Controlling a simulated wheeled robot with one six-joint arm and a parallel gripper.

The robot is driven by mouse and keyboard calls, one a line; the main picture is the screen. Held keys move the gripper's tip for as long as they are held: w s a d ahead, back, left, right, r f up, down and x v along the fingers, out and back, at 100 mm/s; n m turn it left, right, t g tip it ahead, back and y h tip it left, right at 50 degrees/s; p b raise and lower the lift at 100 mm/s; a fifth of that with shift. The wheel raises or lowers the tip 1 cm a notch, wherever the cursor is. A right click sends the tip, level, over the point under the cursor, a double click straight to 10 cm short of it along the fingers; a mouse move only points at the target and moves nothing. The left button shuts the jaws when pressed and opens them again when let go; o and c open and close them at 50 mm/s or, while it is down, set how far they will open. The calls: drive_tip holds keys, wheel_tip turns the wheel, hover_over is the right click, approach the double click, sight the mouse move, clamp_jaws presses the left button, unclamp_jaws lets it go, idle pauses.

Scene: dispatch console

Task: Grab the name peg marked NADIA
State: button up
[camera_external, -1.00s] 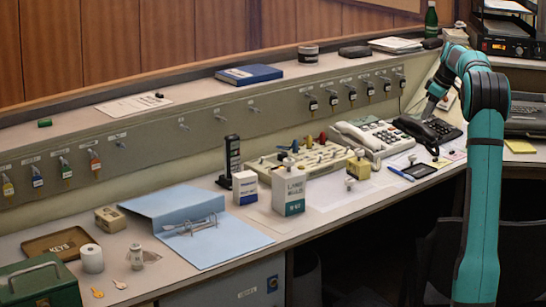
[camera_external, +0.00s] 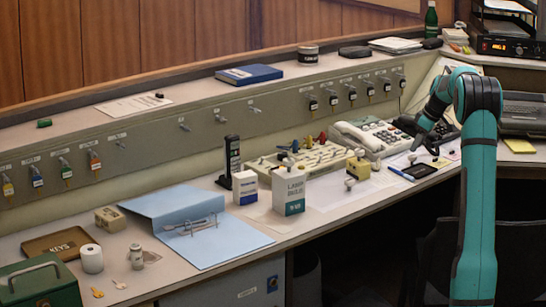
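No lettering reading NADIA is legible, so I cannot tell which piece is that peg. Small knob-like pieces that could be pegs stand on the desk: one pale piece (camera_external: 412,158) near the dark phone and another (camera_external: 350,184) on the white paper. A yellowish block with a knob (camera_external: 358,167) stands by the white phone. My gripper (camera_external: 416,146) points down just above the pale piece near the dark phone. Whether it touches that piece, and whether its fingers are open, is too small to tell.
A white desk phone (camera_external: 365,136) and a dark phone (camera_external: 405,124), partly behind my arm, stand close to my gripper. A board with coloured levers (camera_external: 300,158) and two boxes (camera_external: 289,190) are further left. The white paper (camera_external: 335,195) is mostly bare.

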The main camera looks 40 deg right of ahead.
sight(413, 156)
drive_tip(key=shift+s+x, duration=0.1)
drive_tip(key=shift+x, duration=1.3)
drive_tip(key=shift+s+x, duration=0.15)
drive_tip(key=shift+x, duration=1.2)
drive_tip(key=shift+d+f, duration=0.1)
drive_tip(key=shift+c, duration=0.2)
drive_tip(key=c, duration=0.7)
